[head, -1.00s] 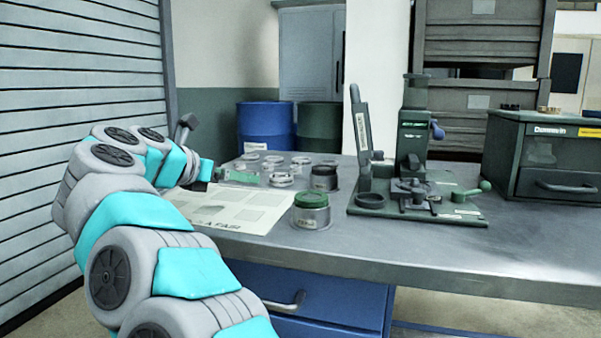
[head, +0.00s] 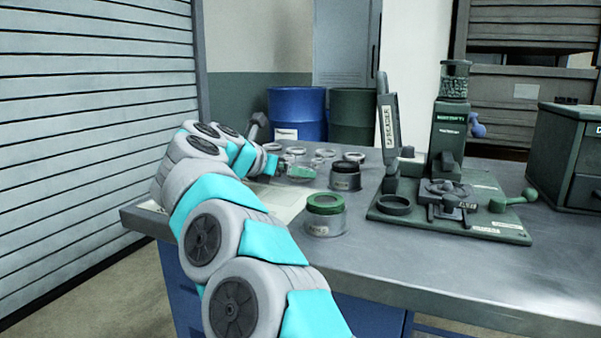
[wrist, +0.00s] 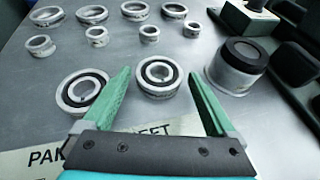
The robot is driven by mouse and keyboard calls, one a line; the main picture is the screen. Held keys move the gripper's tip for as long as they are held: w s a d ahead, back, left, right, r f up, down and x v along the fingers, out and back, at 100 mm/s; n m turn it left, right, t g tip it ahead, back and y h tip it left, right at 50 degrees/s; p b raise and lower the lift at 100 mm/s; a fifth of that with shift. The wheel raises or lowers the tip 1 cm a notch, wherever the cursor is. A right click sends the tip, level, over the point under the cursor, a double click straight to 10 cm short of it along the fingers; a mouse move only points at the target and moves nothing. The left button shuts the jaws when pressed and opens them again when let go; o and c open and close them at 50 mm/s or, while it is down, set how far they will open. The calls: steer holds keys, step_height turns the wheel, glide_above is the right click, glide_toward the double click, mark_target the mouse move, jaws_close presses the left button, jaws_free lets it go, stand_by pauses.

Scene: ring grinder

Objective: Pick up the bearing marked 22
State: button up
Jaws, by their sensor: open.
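My gripper (wrist: 158,92) is open in the wrist view, its two green fingers pointing out over the bench. A bearing with a dark ring (wrist: 158,76) lies flat between and just beyond the fingertips, apart from them as far as I can see. A second such bearing (wrist: 83,90) lies to the left, partly hidden by the left finger. Several smaller and thinner rings, such as one at the upper left (wrist: 47,16), stand in rows farther back. No number can be read on any of them, so I cannot tell which is marked 22. In the head view my arm hides part of the rings.
A dark-lidded jar (wrist: 237,64) stands right of the fingers. A green-lidded jar (head: 325,213) and a green press fixture (head: 447,205) stand on the bench (head: 450,262). A printed sheet (wrist: 40,155) lies under my gripper. Blue and green drums stand behind.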

steer(key=shift+w+d+f, duration=0.25)
steer(key=shift+w+d, duration=0.15)
steer(key=shift+w, duration=0.1)
steer(key=c, duration=1.4)
